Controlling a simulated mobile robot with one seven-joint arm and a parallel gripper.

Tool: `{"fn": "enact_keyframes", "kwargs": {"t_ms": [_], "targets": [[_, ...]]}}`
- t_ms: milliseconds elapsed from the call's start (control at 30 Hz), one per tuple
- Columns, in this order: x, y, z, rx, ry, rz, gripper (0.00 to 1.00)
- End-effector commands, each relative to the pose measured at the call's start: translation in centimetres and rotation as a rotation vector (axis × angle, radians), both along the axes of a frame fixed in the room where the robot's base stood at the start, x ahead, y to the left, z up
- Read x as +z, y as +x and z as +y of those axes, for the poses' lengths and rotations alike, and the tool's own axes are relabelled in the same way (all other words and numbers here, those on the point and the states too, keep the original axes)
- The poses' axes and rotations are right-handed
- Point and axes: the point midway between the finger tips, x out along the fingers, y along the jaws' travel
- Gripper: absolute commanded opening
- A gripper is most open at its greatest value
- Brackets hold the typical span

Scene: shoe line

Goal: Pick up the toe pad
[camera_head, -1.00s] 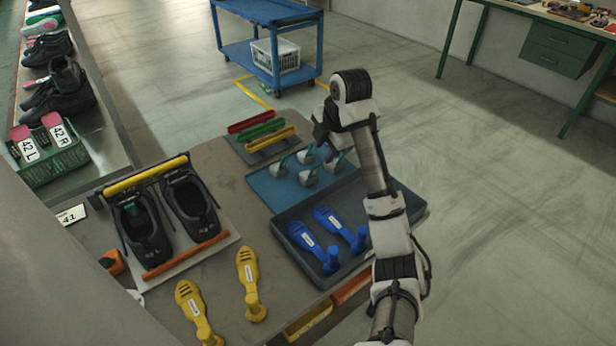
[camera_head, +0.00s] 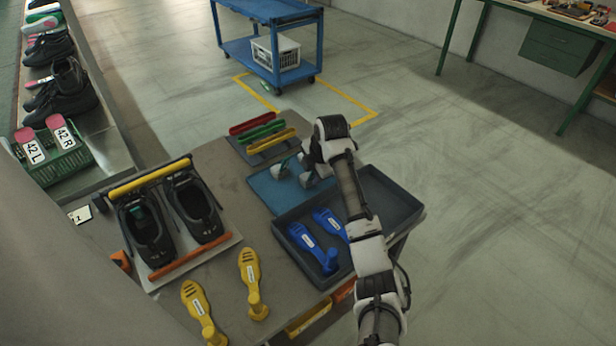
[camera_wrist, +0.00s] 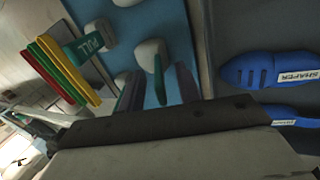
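Several pale grey toe pads with green pull tabs stand on a blue mat (camera_head: 264,190); one toe pad (camera_head: 282,169) is clear of my arm at the mat's left. My gripper is over the mat, its fingertips hidden behind my wrist in the head view. In the wrist view my gripper (camera_wrist: 160,88) is open, with one dark finger on each side of a green tab. That tab belongs to a toe pad (camera_wrist: 150,48) just ahead. Another toe pad (camera_wrist: 100,33) has a tab marked PULL. I cannot tell whether the fingers touch the tab.
A dark tray (camera_head: 390,205) with blue shapers (camera_head: 309,243) adjoins the mat. Red, green and yellow bars (camera_head: 268,142) lie behind it. Two black shoe uppers (camera_head: 146,230) sit on a fixture at left, with yellow shapers (camera_head: 251,280) in front.

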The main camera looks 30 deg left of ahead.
Motion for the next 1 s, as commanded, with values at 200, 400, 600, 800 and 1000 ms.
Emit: {"fn": "enact_keyframes", "kwargs": {"t_ms": [200, 400, 600, 800, 1000], "targets": [[0.0, 0.0, 0.0, 0.000, 0.000, 0.000, 0.20], [0.1, 0.0, 0.0, 0.000, 0.000, 0.000, 0.00], [0.1, 0.0, 0.0, 0.000, 0.000, 0.000, 0.00], [0.1, 0.0, 0.0, 0.000, 0.000, 0.000, 0.00], [1.4, 0.1, 0.0, 0.001, 0.001, -0.004, 0.00]]}}
